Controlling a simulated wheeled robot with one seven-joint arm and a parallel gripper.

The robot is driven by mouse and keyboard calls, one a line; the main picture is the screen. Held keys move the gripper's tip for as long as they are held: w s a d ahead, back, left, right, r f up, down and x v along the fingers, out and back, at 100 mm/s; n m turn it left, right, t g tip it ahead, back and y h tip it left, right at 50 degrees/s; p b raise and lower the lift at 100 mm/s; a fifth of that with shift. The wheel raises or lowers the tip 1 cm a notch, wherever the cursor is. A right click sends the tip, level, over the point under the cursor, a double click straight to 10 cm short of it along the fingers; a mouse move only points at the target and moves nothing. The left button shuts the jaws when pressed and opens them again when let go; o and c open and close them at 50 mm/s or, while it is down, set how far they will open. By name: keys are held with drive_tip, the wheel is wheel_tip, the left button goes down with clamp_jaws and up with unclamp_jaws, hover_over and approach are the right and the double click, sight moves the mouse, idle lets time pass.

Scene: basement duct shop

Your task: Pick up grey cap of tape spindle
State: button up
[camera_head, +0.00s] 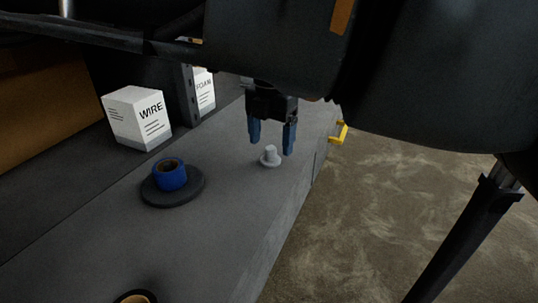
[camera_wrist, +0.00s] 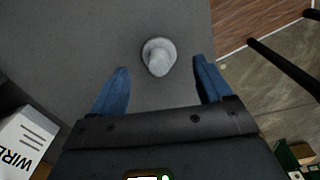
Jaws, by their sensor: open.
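The grey cap (camera_head: 270,157) stands upright on the grey bench top, a round flange with a short knob on it. It also shows in the wrist view (camera_wrist: 158,57), ahead of the fingertips and between their lines. My gripper (camera_head: 271,148) has two blue fingers pointing down, open and empty, just above and around the cap in the head view. In the wrist view my gripper (camera_wrist: 161,75) has a finger to each side, apart from the cap. The tape spindle is a dark round base (camera_head: 188,192) with a blue tape roll (camera_head: 171,176) on it, left of the cap.
A white WIRE box (camera_head: 138,117) and a white FOAM box (camera_head: 204,91) stand at the back left, with a dark metal post (camera_head: 188,98) between them. A yellow item (camera_head: 340,131) is beyond the bench's right edge. The bench around the cap is clear.

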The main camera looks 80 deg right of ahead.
sight(271, 147)
drive_tip(key=shift+d+f, duration=0.1)
drive_tip(key=shift+f, duration=1.6)
drive_tip(key=c, duration=1.1)
drive_tip(key=shift+r, duration=0.1)
